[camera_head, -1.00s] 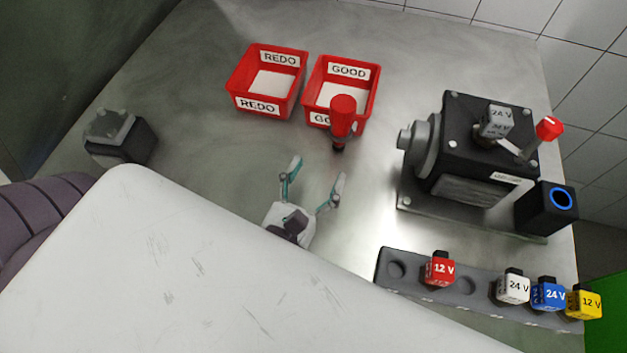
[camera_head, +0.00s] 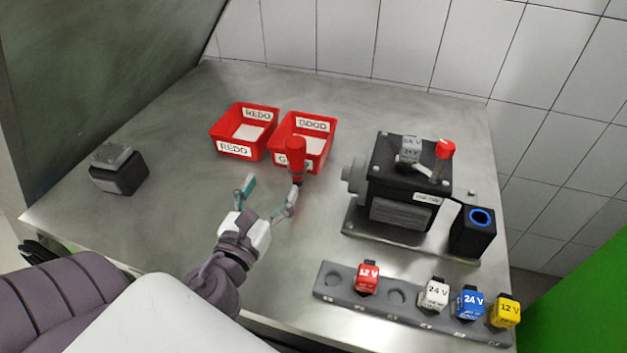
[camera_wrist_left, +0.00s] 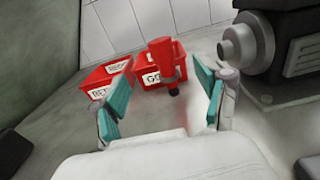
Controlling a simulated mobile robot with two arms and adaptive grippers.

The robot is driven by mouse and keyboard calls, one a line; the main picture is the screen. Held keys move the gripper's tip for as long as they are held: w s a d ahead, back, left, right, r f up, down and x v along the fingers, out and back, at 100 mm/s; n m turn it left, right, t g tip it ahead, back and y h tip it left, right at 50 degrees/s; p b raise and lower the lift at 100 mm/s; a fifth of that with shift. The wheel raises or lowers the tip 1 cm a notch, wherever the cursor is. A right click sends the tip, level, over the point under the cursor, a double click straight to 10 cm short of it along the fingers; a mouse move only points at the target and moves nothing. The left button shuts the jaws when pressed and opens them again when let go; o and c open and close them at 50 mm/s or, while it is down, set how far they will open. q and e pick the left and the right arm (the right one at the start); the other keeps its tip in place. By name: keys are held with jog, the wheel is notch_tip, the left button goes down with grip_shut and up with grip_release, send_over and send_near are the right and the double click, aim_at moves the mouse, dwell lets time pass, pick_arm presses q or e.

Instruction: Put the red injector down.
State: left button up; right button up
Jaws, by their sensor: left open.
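The red injector (camera_head: 296,153) is a red cylinder with a dark lower tip, in front of the GOOD box (camera_head: 325,158) and hiding part of its label. It appears upright; I cannot tell whether its tip rests on the table. My left gripper (camera_head: 273,184) is open and empty, its right fingertip close to the injector's dark tip in the head view. In the left wrist view the injector (camera_wrist_left: 162,62) shows beyond and between the parted teal fingers (camera_wrist_left: 160,98). My right gripper is not in view.
The red REDO box (camera_head: 216,133) stands left of the GOOD box. The black pump (camera_head: 405,190) is at right, with a grey rack (camera_head: 335,285) of coloured voltage-marked cubes in front. A dark block (camera_head: 120,178) sits at left. The table between block and boxes is clear.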

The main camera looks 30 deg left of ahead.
aim_at(292, 154)
pick_arm(q)
jog(key=x, duration=0.3)
jog(key=a+x, duration=0.1)
jog(key=x, duration=0.2)
jog(key=shift+s+a+f, duration=0.1)
jog(key=shift+s+f, duration=0.05)
jog(key=w, duration=0.2)
jog(key=shift+w+p, duration=0.3)
jog(key=shift+p, duration=0.05)
jog(key=shift+w, duration=0.2)
jog(key=x, duration=0.1)
jog(key=p+x, duration=0.1)
jog(key=x, duration=0.2)
jog(key=shift+w+d+f, duration=0.1)
jog(key=shift+w+d, duration=0.2)
jog(key=shift+w+a, duration=0.1)
jog(key=shift+w, duration=0.15)
jog(key=shift+c, duration=0.5)
jog(key=c, duration=1.3)
grip_shut()
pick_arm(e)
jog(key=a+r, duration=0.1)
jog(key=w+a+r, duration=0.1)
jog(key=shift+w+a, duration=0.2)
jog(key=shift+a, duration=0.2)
